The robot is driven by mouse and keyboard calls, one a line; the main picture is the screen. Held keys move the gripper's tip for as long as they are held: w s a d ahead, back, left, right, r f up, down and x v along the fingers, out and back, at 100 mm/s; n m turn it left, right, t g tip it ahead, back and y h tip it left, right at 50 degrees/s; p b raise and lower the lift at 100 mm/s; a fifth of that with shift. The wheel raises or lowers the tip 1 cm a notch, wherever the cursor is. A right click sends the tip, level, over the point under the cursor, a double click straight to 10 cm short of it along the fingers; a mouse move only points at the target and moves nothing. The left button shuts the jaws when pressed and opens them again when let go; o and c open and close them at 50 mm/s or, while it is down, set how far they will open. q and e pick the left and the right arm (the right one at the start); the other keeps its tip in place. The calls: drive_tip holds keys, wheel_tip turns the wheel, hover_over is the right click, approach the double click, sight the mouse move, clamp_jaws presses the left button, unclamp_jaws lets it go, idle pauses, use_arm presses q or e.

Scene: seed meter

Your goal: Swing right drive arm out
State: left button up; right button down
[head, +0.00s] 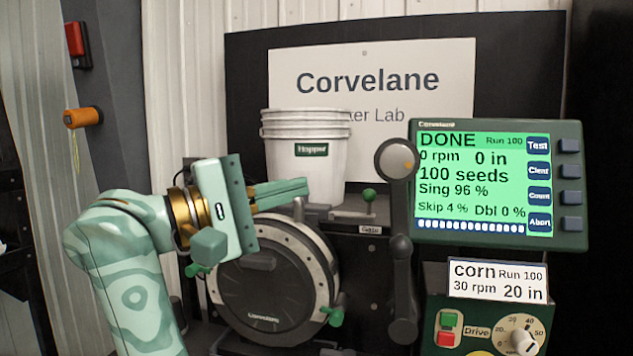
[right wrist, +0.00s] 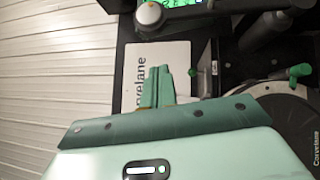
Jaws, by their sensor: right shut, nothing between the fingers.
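The round head also shows at the top of the right wrist view (right wrist: 150,16). My right gripper (head: 303,187) is shut and empty, its fingers pointing right in front of the white bucket's lower part. Its closed fingers show in the right wrist view (right wrist: 158,74). They are apart from the dark arm, to its left. My left gripper is not in view.
A monitor (head: 565,235) reading DONE and 100 seeds stands at right, above a corn card (head: 497,282) and a control box with a dial (head: 519,338). A white hopper bucket (head: 305,160) is behind my gripper. A green-knobbed lever (head: 369,195) stands between gripper and dark arm.

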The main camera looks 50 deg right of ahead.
drive_tip(key=v, duration=0.4)
drive_tip(key=shift+w+d+f, duration=0.2)
drive_tip(key=shift+w+d, duration=0.05)
drive_tip(key=shift+w, duration=0.1)
